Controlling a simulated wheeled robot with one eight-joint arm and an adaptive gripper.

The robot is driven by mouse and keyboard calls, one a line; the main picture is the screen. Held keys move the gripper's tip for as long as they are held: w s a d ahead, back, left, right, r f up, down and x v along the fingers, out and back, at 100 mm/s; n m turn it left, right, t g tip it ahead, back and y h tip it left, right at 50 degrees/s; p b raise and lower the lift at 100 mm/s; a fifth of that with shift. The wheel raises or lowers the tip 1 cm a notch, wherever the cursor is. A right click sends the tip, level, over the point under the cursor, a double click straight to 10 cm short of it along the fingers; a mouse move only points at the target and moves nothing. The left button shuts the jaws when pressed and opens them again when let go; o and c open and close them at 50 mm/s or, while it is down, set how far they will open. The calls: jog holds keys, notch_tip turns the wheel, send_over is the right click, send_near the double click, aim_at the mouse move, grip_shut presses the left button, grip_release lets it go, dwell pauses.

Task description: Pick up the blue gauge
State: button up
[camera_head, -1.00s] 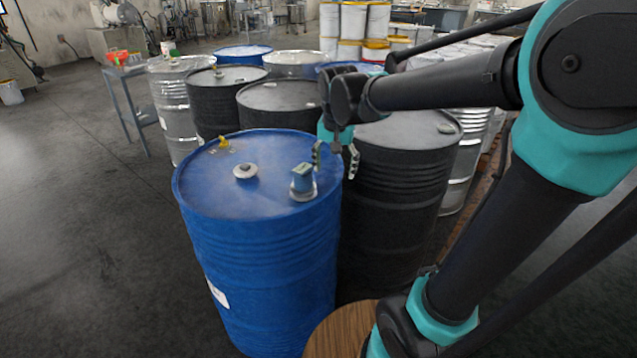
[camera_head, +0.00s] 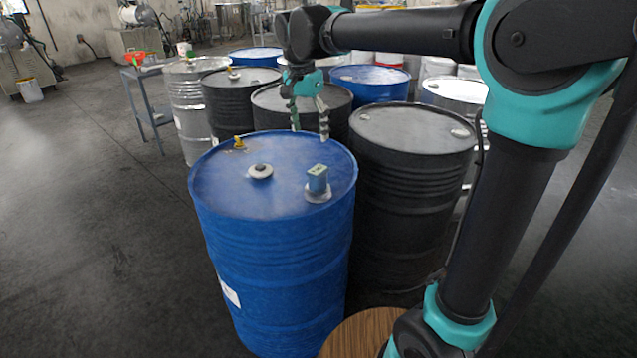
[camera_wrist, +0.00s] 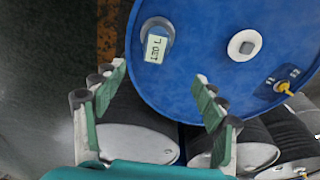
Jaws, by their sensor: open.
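The blue gauge (camera_head: 318,180) is a small upright block with a pale top, standing on a grey round fitting on the lid of the blue drum (camera_head: 220,185). In the wrist view the gauge (camera_wrist: 156,46) shows its pale face marked "130 L", beyond and between the fingertips, near the drum's rim. My gripper (camera_head: 310,135) is open and empty, above the far edge of the blue drum and behind the gauge. The wrist view shows its two fingers (camera_wrist: 158,78) spread wide, apart from the gauge.
A white round cap (camera_head: 260,172) and a yellow tap (camera_head: 239,142) also stand on the blue lid. Black drums (camera_head: 412,135) stand close behind and to the right. A small table (camera_head: 140,85) stands at back left. The floor at left is clear.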

send_near(317, 169)
jog(key=f, duration=0.5)
jog(key=shift+w, duration=0.25)
jog(key=shift+w+d+f, duration=0.1)
jog(key=shift+d+f, duration=0.1)
jog(key=shift+f, duration=0.7)
jog(key=shift+w+d+f, duration=0.1)
jog(key=shift+d+f, duration=0.1)
jog(key=shift+f, duration=0.65)
jog(key=shift+d+f, duration=0.2)
jog(key=shift+f, duration=0.7)
jog(key=c, duration=1.6)
jog(key=shift+r, duration=0.2)
notch_tip(317, 169, up, 31)
jog(key=shift+f, duration=0.15)
